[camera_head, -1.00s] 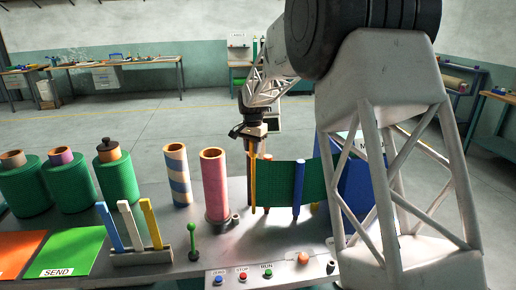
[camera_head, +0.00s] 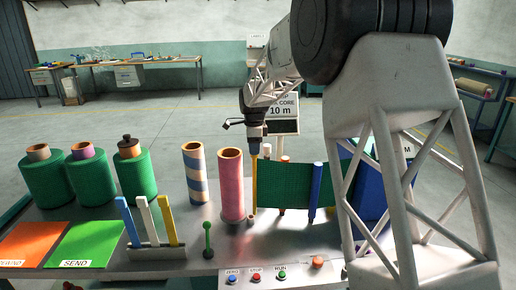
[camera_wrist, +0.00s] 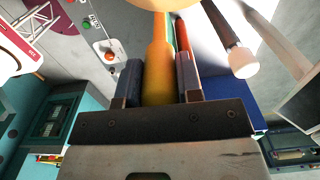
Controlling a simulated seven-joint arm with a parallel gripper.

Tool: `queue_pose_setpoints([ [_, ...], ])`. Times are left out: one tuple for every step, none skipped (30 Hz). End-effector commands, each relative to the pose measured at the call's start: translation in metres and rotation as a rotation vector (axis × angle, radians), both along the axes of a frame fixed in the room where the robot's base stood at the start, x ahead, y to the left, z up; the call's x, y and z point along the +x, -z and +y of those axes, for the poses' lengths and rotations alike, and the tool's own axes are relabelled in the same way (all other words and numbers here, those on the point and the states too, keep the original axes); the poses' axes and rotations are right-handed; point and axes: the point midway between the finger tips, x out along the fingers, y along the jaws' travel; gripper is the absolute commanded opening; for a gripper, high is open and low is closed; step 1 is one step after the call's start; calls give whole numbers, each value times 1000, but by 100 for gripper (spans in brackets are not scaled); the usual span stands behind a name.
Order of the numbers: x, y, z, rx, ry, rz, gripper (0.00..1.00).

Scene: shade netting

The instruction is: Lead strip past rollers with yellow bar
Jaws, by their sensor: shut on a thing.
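My gripper (camera_head: 255,150) points down over the bench and is shut on the upright yellow bar (camera_head: 254,187). In the wrist view the yellow bar (camera_wrist: 158,72) stands between the two dark fingers. The green strip (camera_head: 284,187) stretches from beside the bar to the right, past the upright blue roller (camera_head: 315,192), toward a blue block (camera_head: 367,190). My arm hides part of that block and the strip's right end. The bar's foot is near the bench top; I cannot tell whether it touches.
A pink tube (camera_head: 231,190) stands close left of the bar, with a striped tube (camera_head: 195,178) beyond it. Farther left are green rolls (camera_head: 92,180) and a rack (camera_head: 155,252) of blue, white and yellow bars. Buttons (camera_head: 256,277) line the bench front.

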Motion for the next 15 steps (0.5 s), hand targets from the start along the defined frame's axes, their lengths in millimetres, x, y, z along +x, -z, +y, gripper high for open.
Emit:
queue_pose_setpoints([
  [0,0,3,0,29,0,0],
  [0,-1,4,0,48,0,0],
  [0,-1,6,0,73,0,0],
  [0,-1,8,0,92,0,0],
  [0,-1,9,0,110,0,0],
  [0,-1,10,0,132,0,0],
  [0,-1,11,0,149,0,0],
  [0,-1,12,0,163,1,0],
  [0,-2,14,0,182,1,0],
  [0,-2,14,0,193,1,0],
  [0,-2,15,0,205,1,0],
  [-1,-2,16,0,217,1,0],
  [-1,-2,16,0,226,1,0],
  [-1,-2,17,0,233,1,0],
  [-1,-2,17,1,240,1,0],
])
